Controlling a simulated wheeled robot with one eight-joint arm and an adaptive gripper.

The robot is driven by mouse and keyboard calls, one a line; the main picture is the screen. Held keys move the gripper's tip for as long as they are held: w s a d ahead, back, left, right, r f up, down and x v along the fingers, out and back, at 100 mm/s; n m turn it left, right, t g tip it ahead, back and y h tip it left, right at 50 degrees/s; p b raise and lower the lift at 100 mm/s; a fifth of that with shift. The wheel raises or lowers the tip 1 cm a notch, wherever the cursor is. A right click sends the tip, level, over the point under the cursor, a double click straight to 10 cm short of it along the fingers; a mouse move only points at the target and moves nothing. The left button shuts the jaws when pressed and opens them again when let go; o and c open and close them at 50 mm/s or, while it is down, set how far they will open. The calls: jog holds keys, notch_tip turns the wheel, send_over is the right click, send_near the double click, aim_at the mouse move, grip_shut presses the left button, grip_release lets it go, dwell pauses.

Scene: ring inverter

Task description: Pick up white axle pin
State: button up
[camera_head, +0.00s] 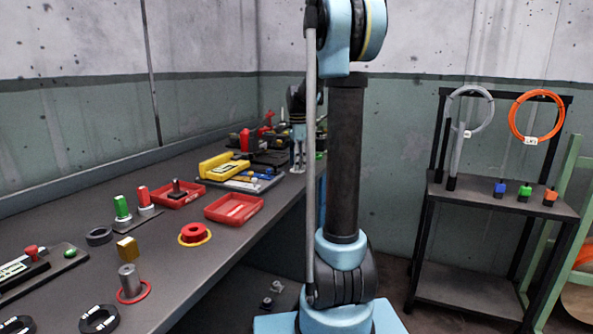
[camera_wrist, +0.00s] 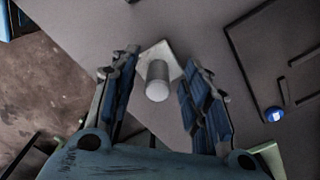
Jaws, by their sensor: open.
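The white axle pin (camera_wrist: 158,82) shows in the wrist view as a short pale cylinder. It rises from a light square plate (camera_wrist: 160,54) on the grey bench top. My gripper (camera_wrist: 160,66) is open, with one finger to the left and one to the right of the pin. Clear gaps show between the pin and both fingers, so I see no contact. In the head view my gripper (camera_head: 298,164) points down at the bench's front edge, far along it. I cannot make out the pin there.
A dark tray (camera_wrist: 292,62) with a blue ball (camera_wrist: 275,114) lies right of the pin. The bench edge and floor (camera_wrist: 45,85) are to the left. In the head view a yellow block (camera_head: 222,165) and red trays (camera_head: 234,208) sit nearer along the bench.

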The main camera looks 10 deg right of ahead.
jog(key=shift+f, duration=0.1)
jog(key=shift+c, duration=0.3)
grip_shut()
